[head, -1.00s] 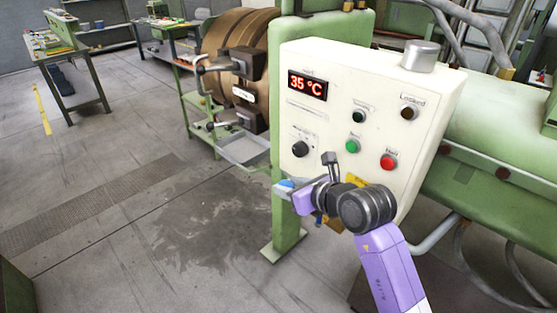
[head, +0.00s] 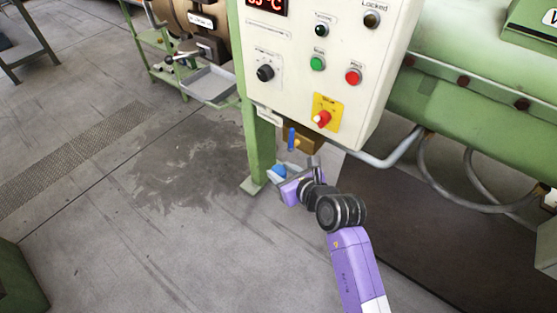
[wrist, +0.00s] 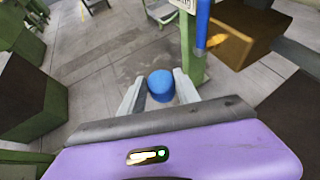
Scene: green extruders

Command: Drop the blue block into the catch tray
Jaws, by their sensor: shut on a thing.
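The blue block (wrist: 161,85) looks rounded and sits between the two pale fingers of my gripper (wrist: 157,90) in the wrist view. My gripper is shut on it. In the head view the block (head: 278,171) shows small at the end of my gripper (head: 281,169), below the control panel and beside the green leg. The catch tray appears to be the shallow grey metal tray (head: 209,85) up and to the left of my gripper, in front of the brown machine end. It looks empty. The gripper is well apart from it.
The white control panel (head: 310,65) overhangs near my gripper. A blue lever (head: 291,138) and a brown block hang under it. The green leg (head: 259,145) stands between gripper and tray. Open floor (head: 130,200) lies to the left. A bent grey pipe (head: 385,158) is at right.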

